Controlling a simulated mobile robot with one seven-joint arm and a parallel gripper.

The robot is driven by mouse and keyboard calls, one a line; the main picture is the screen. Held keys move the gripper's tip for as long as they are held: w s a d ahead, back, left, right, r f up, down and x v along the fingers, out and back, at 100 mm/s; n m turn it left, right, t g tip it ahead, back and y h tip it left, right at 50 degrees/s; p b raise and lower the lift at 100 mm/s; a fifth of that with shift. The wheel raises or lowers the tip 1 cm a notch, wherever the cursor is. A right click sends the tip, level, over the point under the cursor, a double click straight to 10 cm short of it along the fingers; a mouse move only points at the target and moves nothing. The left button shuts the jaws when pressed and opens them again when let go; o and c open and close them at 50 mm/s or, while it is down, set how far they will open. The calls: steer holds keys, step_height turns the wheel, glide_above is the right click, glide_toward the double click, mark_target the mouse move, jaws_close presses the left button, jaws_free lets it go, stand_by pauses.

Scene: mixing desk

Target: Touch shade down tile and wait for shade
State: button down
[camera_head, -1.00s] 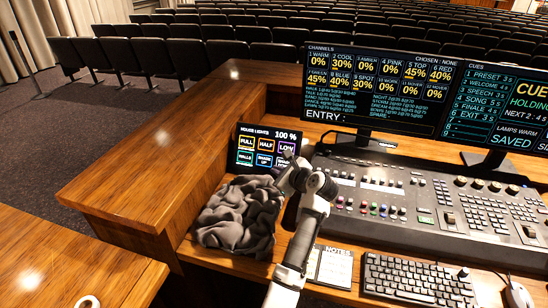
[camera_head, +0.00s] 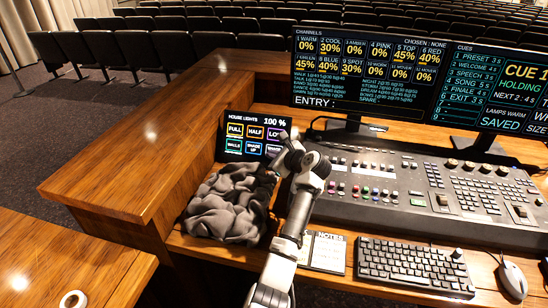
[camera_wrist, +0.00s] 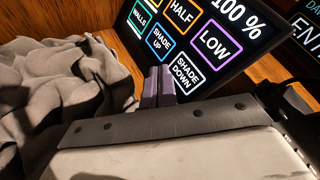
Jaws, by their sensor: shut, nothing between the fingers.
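The house lights touch panel (camera_head: 228,118) stands tilted on the desk and reads 100 %. Its shade down tile (camera_wrist: 186,69) has a white outline and is clear in the wrist view. In the head view the tile (camera_head: 274,150) is partly hidden by my wrist. My gripper (camera_wrist: 158,84) is shut and empty. In the wrist view its fingertips lie just left of the shade down tile, below the shade up tile (camera_wrist: 161,43). I cannot tell whether they touch the glass. In the head view my gripper (camera_head: 287,140) is at the panel's right side.
A crumpled grey cloth (camera_head: 230,203) lies left of my arm, below the panel. The mixing console (camera_head: 420,190), keyboard (camera_head: 415,265), notes pad (camera_head: 327,252) and mouse (camera_head: 513,279) are to the right. Two monitors (camera_head: 383,70) stand behind. A wooden ledge (camera_head: 150,130) runs along the left.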

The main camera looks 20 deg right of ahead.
steer(key=shift+w+d+f+b, duration=0.2)
steer(key=shift+w+d+f, duration=0.2)
steer(key=shift+w, duration=0.15)
steer(key=shift+w+d+f+b, duration=0.2)
steer(key=shift+w+d+f, duration=0.15)
steer(key=shift+w, duration=0.3)
steer(key=shift+w+d, duration=0.1)
steer(key=shift+d, duration=0.05)
stand_by(1.1)
steer(key=shift+w+d+f, duration=0.1)
steer(key=shift+w+f, duration=0.1)
